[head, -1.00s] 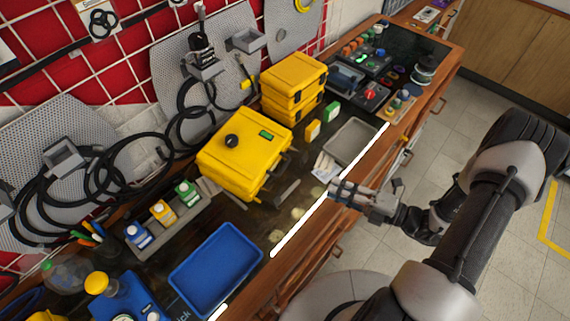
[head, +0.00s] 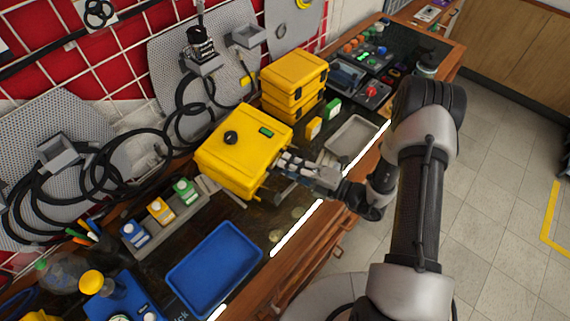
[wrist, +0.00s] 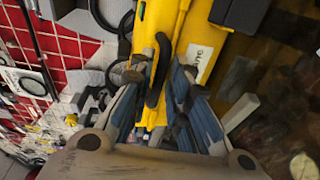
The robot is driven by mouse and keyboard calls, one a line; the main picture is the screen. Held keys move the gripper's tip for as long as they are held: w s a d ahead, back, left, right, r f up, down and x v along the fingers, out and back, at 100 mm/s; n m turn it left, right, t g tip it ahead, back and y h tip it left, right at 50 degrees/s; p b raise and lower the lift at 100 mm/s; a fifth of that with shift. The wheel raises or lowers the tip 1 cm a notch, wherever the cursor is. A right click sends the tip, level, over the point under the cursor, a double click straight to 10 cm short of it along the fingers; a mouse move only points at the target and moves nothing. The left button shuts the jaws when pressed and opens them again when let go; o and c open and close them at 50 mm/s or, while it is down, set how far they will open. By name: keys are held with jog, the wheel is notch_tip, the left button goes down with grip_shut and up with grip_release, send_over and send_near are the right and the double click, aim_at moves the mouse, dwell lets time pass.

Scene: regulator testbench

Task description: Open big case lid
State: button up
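The big yellow case (head: 240,145) stands on the bench in the head view, its lid (head: 250,128) down, with a round black knob and a green label on top. My gripper (head: 283,160) is at the case's front right side, close to its front face. In the wrist view my gripper (wrist: 158,75) has its two blue-grey fingers apart, with the case's black handle (wrist: 157,80) showing between them. I cannot tell whether a finger touches the handle. Part of the case front is hidden by my gripper in the head view.
Two stacked smaller yellow cases (head: 293,85) stand behind the big one. A blue tray (head: 213,270) lies at front left and a grey tray (head: 352,137) to the right. Cables hang on the wall panels behind.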

jog(key=shift+x, duration=0.8)
jog(key=shift+c, duration=0.3)
grip_shut()
